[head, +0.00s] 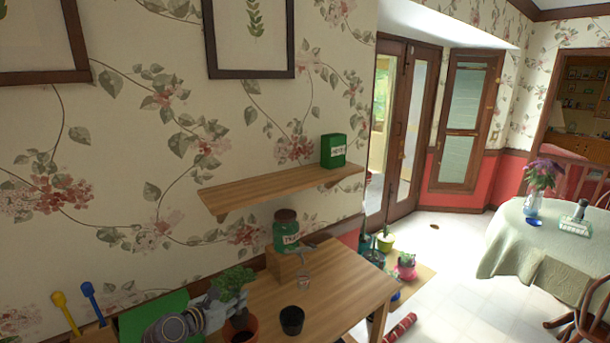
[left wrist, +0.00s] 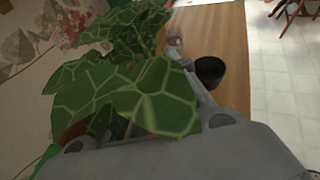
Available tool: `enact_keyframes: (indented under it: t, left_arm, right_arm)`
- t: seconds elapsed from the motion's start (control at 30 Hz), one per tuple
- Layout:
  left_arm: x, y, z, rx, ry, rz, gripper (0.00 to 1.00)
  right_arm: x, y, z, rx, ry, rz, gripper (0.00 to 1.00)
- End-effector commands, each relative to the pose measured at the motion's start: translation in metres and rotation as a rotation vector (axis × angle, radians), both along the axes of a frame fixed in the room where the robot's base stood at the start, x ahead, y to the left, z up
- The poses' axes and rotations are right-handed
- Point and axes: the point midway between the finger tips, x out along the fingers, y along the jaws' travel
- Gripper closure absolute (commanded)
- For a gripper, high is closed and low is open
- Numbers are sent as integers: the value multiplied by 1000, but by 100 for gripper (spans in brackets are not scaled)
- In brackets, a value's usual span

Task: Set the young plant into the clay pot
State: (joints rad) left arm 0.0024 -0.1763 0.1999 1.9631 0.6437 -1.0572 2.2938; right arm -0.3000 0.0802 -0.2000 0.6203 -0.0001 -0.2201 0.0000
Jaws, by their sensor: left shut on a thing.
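The young plant (head: 232,282), with broad green leaves, stands upright at the front of the wooden table. My left gripper (head: 236,308) is shut on it, low among its leaves. In the left wrist view the veined leaves (left wrist: 140,95) cover most of my fingers. The brown clay pot (head: 241,330) is directly below the plant, cut by the lower picture edge. A reddish-brown bit of it shows behind the leaves in the left wrist view (left wrist: 76,131). I cannot tell whether the plant's base is inside the pot or above it. My right gripper is not in view.
A black pot (head: 292,320) stands right of the clay pot, and a small glass (head: 303,281) behind it. A green jar (head: 286,228) is above a wooden box (head: 284,264) by the wall. A shelf (head: 280,187) overhangs the back. The table's right side (head: 350,280) is clear.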

Motion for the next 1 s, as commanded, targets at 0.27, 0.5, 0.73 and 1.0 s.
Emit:
enact_keyframes:
  t: [0.27,0.5,0.73,1.0]
  left_arm:
    - [0,0,-9,-1,0,0,100]
    - [0,0,-16,0,0,0,100]
    - [0,0,-23,0,0,1,100]
    - [0,0,-31,-1,0,0,100]
  right_arm:
    - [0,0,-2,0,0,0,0]
    - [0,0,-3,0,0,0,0]
    - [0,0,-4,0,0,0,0]
    - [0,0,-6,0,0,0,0]
